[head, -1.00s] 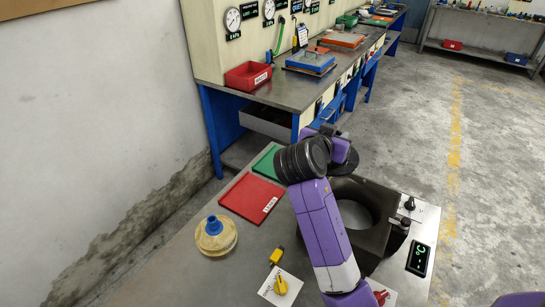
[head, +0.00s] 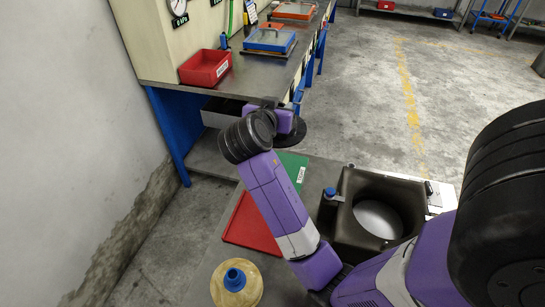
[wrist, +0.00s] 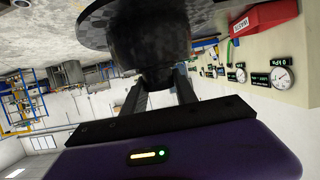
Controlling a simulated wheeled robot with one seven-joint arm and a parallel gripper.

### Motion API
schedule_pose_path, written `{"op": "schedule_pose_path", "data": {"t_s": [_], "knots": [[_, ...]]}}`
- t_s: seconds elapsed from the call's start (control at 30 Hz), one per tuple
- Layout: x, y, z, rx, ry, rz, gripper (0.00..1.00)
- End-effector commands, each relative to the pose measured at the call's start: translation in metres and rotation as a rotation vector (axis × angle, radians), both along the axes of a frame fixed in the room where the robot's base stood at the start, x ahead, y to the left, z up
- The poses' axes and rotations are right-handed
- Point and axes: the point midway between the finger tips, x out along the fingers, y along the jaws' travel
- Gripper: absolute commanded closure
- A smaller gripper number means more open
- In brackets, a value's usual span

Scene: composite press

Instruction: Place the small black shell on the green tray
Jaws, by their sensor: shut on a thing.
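The small black shell (wrist: 150,40) has a wide flat flange and a narrower round body. In the head view the shell (head: 289,133) shows as a dark disc beyond my purple wrist, in the air near the table's far end. The green tray (head: 294,166) lies flat on the metal table, below and nearer than the shell in the picture. My forearm hides part of it. No contact between shell and tray shows.
A red tray (head: 245,225) adjoins the green one. A dark block with a round opening (head: 350,232) stands to the right. A tan, blue-topped container (head: 236,284) is at the front. A workbench with a red bin (head: 205,67) is beyond.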

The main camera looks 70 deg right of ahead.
Motion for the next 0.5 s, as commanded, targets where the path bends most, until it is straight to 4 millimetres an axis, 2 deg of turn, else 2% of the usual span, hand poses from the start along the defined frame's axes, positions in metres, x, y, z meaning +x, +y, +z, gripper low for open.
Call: {"op": "schedule_pose_path", "data": {"t_s": [0.03,0.3,0.5], "knots": [[0.0,0.0,-0.014,0.0,0.008,0.002,1.0],[0.0,0.0,-0.08,0.001,0.006,0.001,1.0],[0.0,0.0,-0.118,0.0,0.003,0.001,1.0]]}}
